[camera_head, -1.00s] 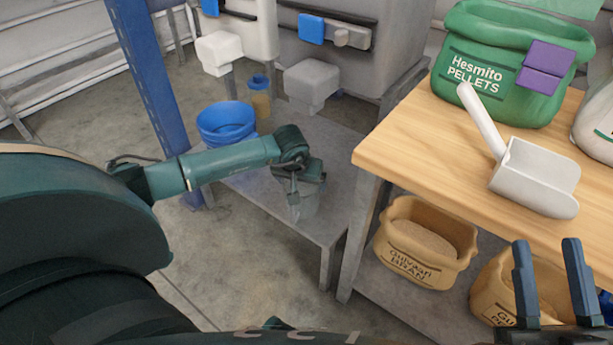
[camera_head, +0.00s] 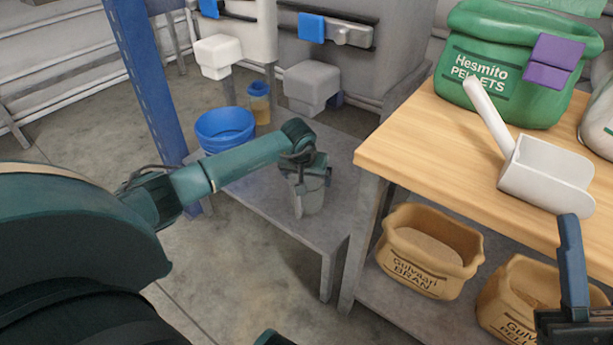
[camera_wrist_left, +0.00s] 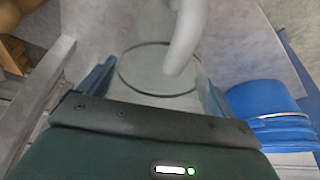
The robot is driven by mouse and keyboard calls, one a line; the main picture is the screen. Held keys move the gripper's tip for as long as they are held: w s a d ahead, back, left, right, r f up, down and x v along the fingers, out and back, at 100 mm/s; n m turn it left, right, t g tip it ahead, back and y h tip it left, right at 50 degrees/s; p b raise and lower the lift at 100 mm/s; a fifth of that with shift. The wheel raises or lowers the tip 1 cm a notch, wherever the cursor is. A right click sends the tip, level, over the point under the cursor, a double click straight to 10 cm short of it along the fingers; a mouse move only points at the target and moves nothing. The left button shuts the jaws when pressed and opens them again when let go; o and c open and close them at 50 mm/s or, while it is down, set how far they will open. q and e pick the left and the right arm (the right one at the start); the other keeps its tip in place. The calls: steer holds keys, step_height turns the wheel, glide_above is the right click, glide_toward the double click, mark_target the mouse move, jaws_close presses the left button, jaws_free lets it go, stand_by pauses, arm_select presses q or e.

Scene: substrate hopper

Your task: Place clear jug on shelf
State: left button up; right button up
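The clear jug (camera_head: 313,197) is upright in the head view, over the low grey bench (camera_head: 262,205). My left gripper (camera_head: 309,180) reaches it from above, with its fingers on either side of its body. In the left wrist view the jug (camera_wrist_left: 150,72) shows as a round dark outline with a pale curved handle, between the spread fingers (camera_wrist_left: 155,88). It looks gripped, but whether its base touches the bench is hard to tell. My right gripper (camera_head: 572,265) is at the lower right, with one upright finger in view and the other out of frame; it holds nothing visible.
A blue bucket (camera_head: 226,130) and a blue-lidded container (camera_head: 259,104) stand behind the jug. Grey hoppers with spouts (camera_head: 312,88) overhang the bench. The wooden table (camera_head: 420,150) holds a scoop (camera_head: 545,172) and a green pellet sack (camera_head: 490,95). Sacks (camera_head: 425,270) sit below it.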

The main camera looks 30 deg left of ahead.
arm_select(q)
steer(key=shift+o, duration=0.8)
steer(key=shift+r, duration=0.1)
steer(key=a+p+v, duration=0.1)
steer(key=p+v, duration=0.3)
steer(key=v, duration=0.3)
steer(key=shift+d+r, duration=0.3)
steer(key=shift+d, duration=0.25)
arm_select(e)
steer(key=shift+w+a+f+m+g+h, duration=0.1)
steer(key=shift+a+f+m+g+h, duration=0.05)
steer(key=shift+f+m+h, duration=1.15)
steer(key=shift+w+a+f+m+g+h, duration=0.1)
steer(key=shift+f+m+g+h, duration=0.05)
steer(key=shift+f+m+h, duration=1.1)
arm_select(q)
steer(key=shift+s, duration=0.1)
arm_select(e)
steer(key=shift+r, duration=0.15)
